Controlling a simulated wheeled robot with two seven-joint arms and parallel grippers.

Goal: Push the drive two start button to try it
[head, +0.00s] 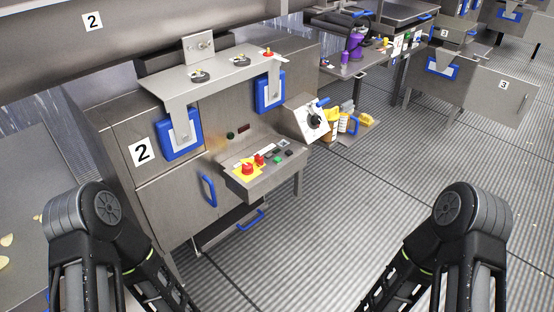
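The drive two machine (140,152) carries a "2" label and stands left of the middle in the head view. A sloped control box (262,172) juts from its front. On the box are a green button (279,160), a red button (259,160), a red mushroom button on a yellow plate (247,169) and smaller dark controls. Their lettering is too small to read, so I cannot tell which is the start button. My arms show at the lower left and lower right, apart from the box. Both grippers are outside the frame.
A grey box with a black rotary knob (315,121) sits right of the panel. Blue handles (209,191) stick out from the cabinet. The ridged floor (330,220) before the panel is clear.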

